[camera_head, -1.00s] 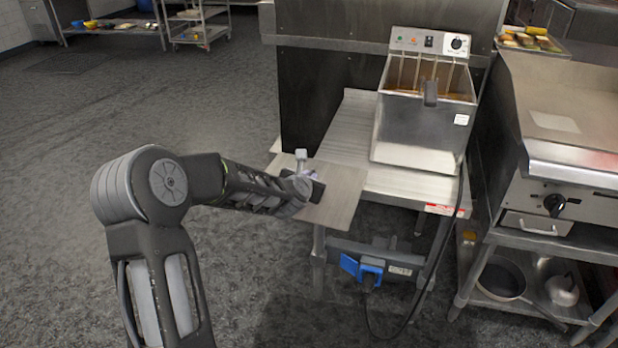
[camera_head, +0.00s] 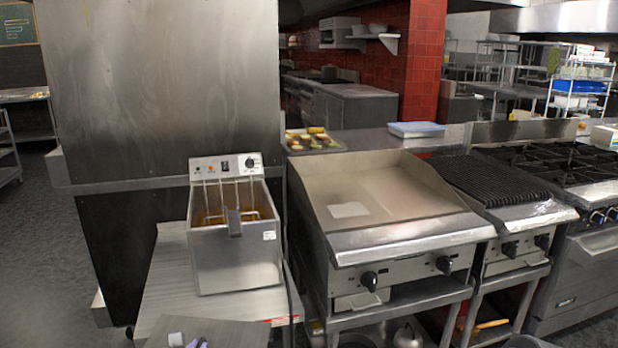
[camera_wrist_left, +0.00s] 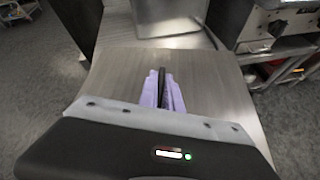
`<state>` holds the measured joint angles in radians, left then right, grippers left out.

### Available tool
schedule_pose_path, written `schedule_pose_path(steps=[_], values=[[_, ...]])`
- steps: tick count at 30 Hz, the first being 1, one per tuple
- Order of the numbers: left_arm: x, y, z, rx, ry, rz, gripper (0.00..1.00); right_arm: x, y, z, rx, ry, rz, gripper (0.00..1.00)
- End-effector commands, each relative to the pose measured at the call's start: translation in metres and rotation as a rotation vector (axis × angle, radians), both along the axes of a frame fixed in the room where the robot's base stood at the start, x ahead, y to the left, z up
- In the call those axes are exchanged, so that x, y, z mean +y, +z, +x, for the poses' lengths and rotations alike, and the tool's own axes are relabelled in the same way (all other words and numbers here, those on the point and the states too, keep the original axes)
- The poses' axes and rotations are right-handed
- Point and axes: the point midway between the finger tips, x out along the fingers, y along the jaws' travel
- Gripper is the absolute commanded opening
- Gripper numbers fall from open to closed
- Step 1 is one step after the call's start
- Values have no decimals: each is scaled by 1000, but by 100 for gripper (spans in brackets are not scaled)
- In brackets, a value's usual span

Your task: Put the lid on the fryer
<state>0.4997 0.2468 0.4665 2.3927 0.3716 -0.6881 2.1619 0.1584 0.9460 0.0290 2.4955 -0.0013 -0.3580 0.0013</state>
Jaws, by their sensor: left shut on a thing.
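The fryer (camera_head: 236,262) is a steel box with a control panel at its back. It stands on a steel bench (camera_head: 168,275), and its top is open, with wire baskets and a dark handle showing. The lid (camera_head: 236,335) is a flat steel plate at the bottom edge of the head view, in front of the fryer and apart from it. My left gripper (camera_head: 189,342) is shut on the lid, mostly cut off by the frame. In the left wrist view, its pale purple fingers (camera_wrist_left: 163,92) stand over the lid (camera_wrist_left: 115,75). My right gripper is not seen.
A flat griddle (camera_head: 385,190) stands close to the right of the fryer, with a grill (camera_head: 490,178) and stove (camera_head: 570,165) beyond. A tall steel panel (camera_head: 165,90) rises behind the fryer. Open floor (camera_head: 45,240) lies to the left.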

Motion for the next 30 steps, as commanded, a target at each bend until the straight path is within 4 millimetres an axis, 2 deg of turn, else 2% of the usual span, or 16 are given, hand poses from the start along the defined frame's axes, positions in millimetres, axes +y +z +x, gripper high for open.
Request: schedule_pose_path(steps=[1,4,7,30], values=[[-15,27,-6,-5,-33,3,0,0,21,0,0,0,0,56],[-34,47,-13,-6,-74,2,0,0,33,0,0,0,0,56],[-40,59,-12,-5,-86,1,0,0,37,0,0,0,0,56],[-43,59,-11,-3,-92,0,0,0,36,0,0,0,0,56]])
